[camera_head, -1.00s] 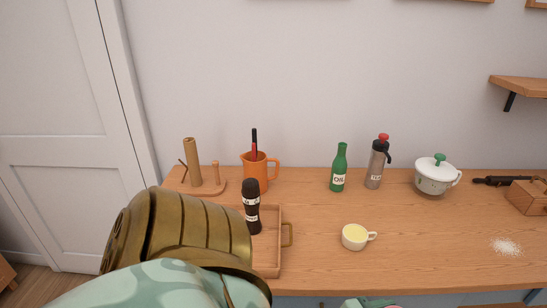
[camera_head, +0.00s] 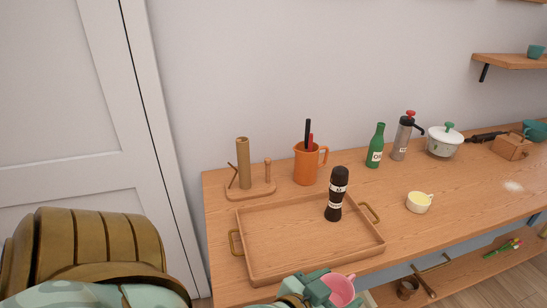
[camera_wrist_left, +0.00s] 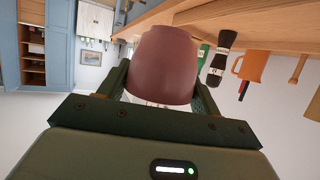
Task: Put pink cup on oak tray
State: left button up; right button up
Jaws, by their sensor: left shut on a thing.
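The pink cup (camera_head: 339,290) is at the bottom of the head view, in front of the counter's front edge. My left gripper (camera_head: 312,286) is shut on it. In the left wrist view the cup (camera_wrist_left: 165,64) fills the space between my fingers and looks dark pink in shadow. The oak tray (camera_head: 280,236) lies on the counter, just beyond the cup, with brass handles at its two ends. A black pepper mill (camera_head: 336,194) stands upright in the tray's right part. My right gripper is not in view.
A cream cup (camera_head: 419,202) stands right of the tray. An orange jug (camera_head: 307,164), a paper-roll stand (camera_head: 243,168), a green oil bottle (camera_head: 375,146) and a grey flask (camera_head: 403,136) stand behind. The tray's left and middle are bare.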

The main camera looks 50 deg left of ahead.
aim_at(274, 231)
jog(key=k+j, duration=0.1)
jog(key=j, duration=1)
jog(key=k+j, duration=0.15)
jog(key=j, duration=0.8)
jog(key=i, duration=0.05)
